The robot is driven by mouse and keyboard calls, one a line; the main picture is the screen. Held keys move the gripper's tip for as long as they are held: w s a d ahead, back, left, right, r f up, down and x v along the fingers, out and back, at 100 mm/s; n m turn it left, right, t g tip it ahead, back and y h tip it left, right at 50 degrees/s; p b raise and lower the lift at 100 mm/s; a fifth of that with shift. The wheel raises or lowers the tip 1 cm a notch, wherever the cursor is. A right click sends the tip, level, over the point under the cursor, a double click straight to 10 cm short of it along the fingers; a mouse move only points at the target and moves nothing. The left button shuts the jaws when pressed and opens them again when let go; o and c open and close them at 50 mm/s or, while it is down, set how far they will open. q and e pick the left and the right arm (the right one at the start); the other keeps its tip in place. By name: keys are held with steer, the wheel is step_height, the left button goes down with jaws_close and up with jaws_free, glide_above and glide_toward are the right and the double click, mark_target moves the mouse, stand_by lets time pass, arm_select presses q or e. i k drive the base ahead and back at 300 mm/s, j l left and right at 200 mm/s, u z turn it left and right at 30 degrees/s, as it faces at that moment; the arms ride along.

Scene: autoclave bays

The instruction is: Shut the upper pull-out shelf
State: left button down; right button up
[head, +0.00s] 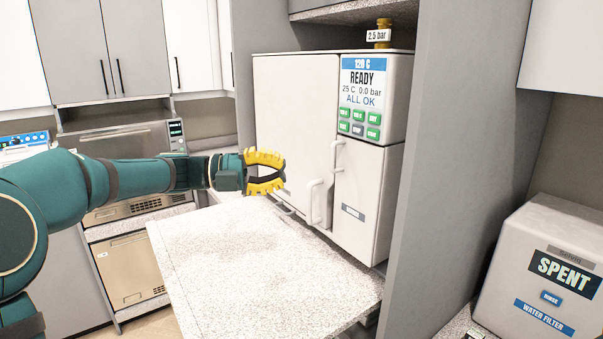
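The pull-out shelf (250,265) is a light speckled slab. It sticks out toward me from below the white autoclave (295,130) in the grey bay. Its front edge is at the lower left and its top is bare. My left gripper (284,170), with yellow fingers, is above the shelf's back left part, in front of the autoclave door. Its fingers are apart with nothing between them. I cannot tell from this view how far it is from the door. My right gripper is not in view. No second shelf can be made out below this one.
A grey side panel (440,150) stands right of the autoclave. A box labelled SPENT (545,270) sits on the right counter. Door handles (314,203) stick out over the shelf's back. Steel oven-like units (125,140) stand at the left.

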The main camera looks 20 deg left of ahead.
mark_target(243, 269)
steer(key=k+j, duration=0.1)
steer(key=j, duration=0.3)
steer(key=k+j, duration=0.1)
steer(key=j, duration=0.3)
steer(key=k+j, duration=0.15)
steer(key=j, duration=0.3)
steer(key=k+j, duration=0.1)
steer(key=j, duration=0.3)
steer(key=k+j, duration=0.1)
steer(key=j, duration=0.3)
